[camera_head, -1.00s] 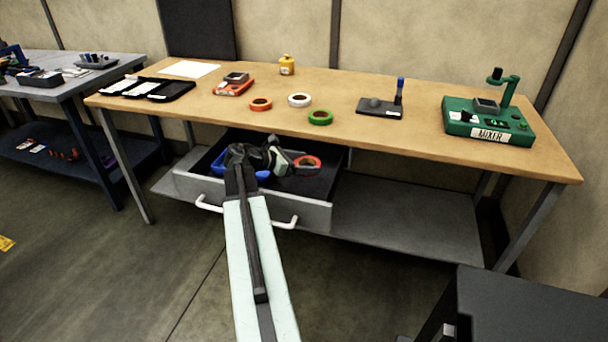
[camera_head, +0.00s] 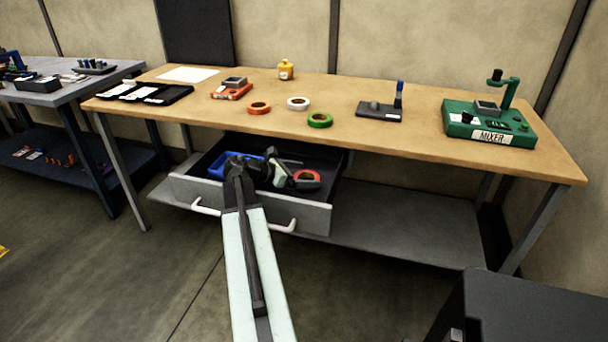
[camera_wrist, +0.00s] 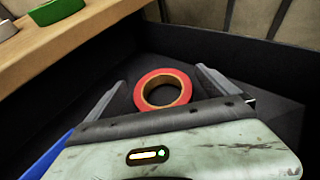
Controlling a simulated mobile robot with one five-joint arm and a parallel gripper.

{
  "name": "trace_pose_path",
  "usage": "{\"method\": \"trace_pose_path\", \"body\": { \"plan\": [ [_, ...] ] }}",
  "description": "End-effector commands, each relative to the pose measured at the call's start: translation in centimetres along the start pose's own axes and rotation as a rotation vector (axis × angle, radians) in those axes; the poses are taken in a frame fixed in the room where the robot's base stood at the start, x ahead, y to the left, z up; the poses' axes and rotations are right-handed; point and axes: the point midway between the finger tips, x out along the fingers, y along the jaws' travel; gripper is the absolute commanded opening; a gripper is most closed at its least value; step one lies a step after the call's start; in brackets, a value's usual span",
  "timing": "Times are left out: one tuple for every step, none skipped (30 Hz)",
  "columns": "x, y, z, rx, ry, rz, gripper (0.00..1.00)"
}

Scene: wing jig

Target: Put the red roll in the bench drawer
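The red roll (camera_head: 316,177) is inside the open bench drawer (camera_head: 262,205), in its right part. It also shows in the wrist view (camera_wrist: 163,72), lying flat with its tan core visible. My gripper (camera_head: 294,172) reaches down into the drawer beside the roll. In the wrist view my gripper (camera_wrist: 161,77) has its two fingers apart, one on each side of the roll, with a narrow gap on both sides. The near edge of the roll is partly hidden by the gripper body.
A blue bin (camera_head: 222,166) stands in the drawer's left part. The bench top (camera_head: 350,145) overhangs the drawer's back. On it lie orange (camera_head: 259,108), white (camera_head: 298,103) and green (camera_head: 320,120) rolls. A green mixer (camera_head: 490,125) stands at the right end.

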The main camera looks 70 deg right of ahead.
Motion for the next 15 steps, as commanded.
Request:
{"method": "trace_pose_path", "body": {
  "plan": [
    [0.0,0.0,0.0,0.000,0.000,0.000,0.97],
    [0.0,0.0,0.0,0.000,0.000,0.000,0.97],
    [0.0,0.0,0.0,0.000,0.000,0.000,0.97],
    [0.0,0.0,0.0,0.000,0.000,0.000,0.97],
    [0.0,0.0,0.0,0.000,0.000,0.000,0.97],
    [0.0,0.0,0.0,0.000,0.000,0.000,0.97],
    [-0.1,0.0,0.0,0.000,0.000,0.001,0.97],
    [-0.1,0.0,0.2,0.000,0.000,0.001,0.97],
    [-0.2,0.0,0.4,0.000,0.000,0.001,0.97],
    [-0.4,0.0,0.8,0.000,0.000,0.001,0.97],
    [-0.5,0.0,1.2,0.000,0.000,0.001,0.97],
    [-0.8,0.0,1.9,0.000,0.000,0.001,0.97],
    [-1.5,0.1,1.6,-0.002,0.000,0.003,0.97],
    [-2.3,0.1,1.5,-0.002,0.000,0.004,0.97],
    [-3.4,0.0,1.6,-0.003,0.000,0.004,0.97]
  ]
}}
